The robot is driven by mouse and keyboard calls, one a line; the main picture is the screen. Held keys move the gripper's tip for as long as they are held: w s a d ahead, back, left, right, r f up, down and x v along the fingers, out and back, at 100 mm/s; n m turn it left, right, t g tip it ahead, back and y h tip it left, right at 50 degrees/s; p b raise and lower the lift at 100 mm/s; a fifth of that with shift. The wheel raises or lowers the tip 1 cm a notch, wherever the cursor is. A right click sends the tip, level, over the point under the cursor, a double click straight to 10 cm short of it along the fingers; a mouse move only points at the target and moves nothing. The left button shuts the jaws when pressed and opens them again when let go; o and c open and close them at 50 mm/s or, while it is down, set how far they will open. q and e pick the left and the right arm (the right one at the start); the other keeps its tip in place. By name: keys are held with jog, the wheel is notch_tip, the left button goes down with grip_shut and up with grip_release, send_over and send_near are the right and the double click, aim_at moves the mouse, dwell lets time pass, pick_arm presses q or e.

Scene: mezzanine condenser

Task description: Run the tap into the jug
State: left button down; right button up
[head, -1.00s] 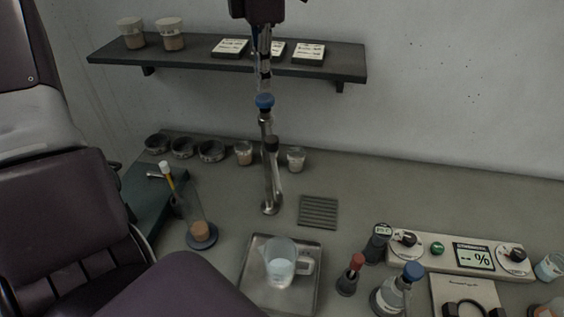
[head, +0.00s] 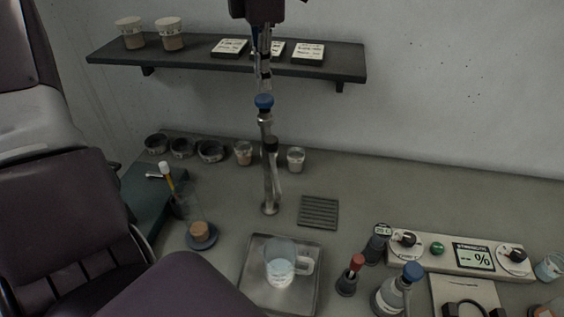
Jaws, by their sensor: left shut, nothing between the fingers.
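The tap (head: 268,180) is a metal post on the bench with a blue knob (head: 264,101) on top and a dark-capped part lower down. The clear jug (head: 279,264) stands upright in a metal tray (head: 309,297), in front of the tap, its handle to the right. It holds some pale liquid. My left gripper (head: 264,82) hangs just above the blue knob, pointing down, with its fingers shut and empty. A small gap seems to show between the fingertips and the knob. My right gripper is not in view.
A shelf (head: 345,72) with jars and labelled boxes runs behind the gripper. A slotted mat (head: 318,212) lies right of the tap. A glass cylinder (head: 196,213), a red-topped bottle (head: 350,276) and a strength meter (head: 460,256) flank the tray.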

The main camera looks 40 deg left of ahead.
aim_at(264, 98)
pick_arm(q)
jog(key=shift+f, duration=0.15)
jog(key=shift+f+b, duration=0.45)
jog(key=shift+f, duration=0.1)
jog(key=shift+f+b, duration=0.7)
jog(key=shift+f, duration=0.3)
jog(key=shift+r, duration=0.1)
dwell(0.4)
dwell(1.6)
dwell(1.5)
